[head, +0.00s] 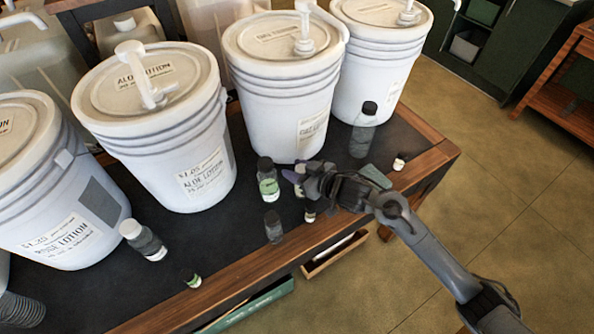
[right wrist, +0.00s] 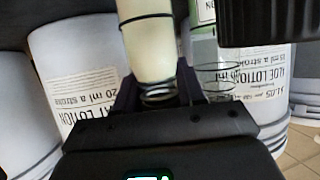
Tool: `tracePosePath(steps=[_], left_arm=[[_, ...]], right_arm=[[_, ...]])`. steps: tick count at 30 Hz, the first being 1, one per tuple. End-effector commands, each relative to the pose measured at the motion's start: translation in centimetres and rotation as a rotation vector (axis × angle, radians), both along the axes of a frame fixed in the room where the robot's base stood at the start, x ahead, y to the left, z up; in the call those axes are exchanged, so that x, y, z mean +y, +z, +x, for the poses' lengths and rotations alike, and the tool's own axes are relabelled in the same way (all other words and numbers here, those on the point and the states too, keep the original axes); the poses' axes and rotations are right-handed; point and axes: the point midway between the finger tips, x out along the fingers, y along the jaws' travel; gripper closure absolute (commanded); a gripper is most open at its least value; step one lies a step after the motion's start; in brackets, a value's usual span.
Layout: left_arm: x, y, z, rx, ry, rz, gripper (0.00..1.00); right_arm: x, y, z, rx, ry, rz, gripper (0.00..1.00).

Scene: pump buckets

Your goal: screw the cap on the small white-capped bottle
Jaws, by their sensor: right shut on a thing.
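My right gripper (head: 305,182) is over the table among the small bottles and is shut on a pale cylinder. In the right wrist view the pale cylinder (right wrist: 152,50) stands between the fingers with a dark ring around it. Whether it is a bottle or a cap I cannot tell. Just below the gripper, a small bottle (head: 310,214) is partly hidden. My left gripper is not in view.
Several white lotion pump buckets (head: 160,130) line the back of the dark table (head: 235,260). A black-capped bottle with a green label (head: 268,180), a dark bottle (head: 273,227) and a taller grey one (head: 363,130) stand near the gripper. The wooden edge (head: 245,272) runs along the front.

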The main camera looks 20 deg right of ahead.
Motion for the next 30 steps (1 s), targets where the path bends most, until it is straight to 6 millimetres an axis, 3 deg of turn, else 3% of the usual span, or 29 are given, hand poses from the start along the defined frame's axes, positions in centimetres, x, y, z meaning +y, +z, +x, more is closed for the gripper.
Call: tracePosePath(steps=[8, 9, 13, 24, 30], left_arm=[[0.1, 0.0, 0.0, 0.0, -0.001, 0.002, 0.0], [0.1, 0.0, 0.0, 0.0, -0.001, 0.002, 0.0], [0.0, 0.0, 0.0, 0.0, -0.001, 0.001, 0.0], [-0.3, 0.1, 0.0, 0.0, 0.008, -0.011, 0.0], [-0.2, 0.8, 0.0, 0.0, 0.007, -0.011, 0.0]], right_arm=[[0.0, -0.2, 0.0, 0.0, 0.0, 0.001, 1.0], [0.0, -0.2, 0.0, 0.0, 0.0, 0.001, 0.56], [0.0, -0.2, 0.0, 0.0, 0.0, 0.0, 0.37], [0.0, 0.1, 0.0, -0.001, 0.0, 0.0, 0.35], [-0.9, 1.0, -1.8, 0.0, -0.001, -0.002, 0.35]])
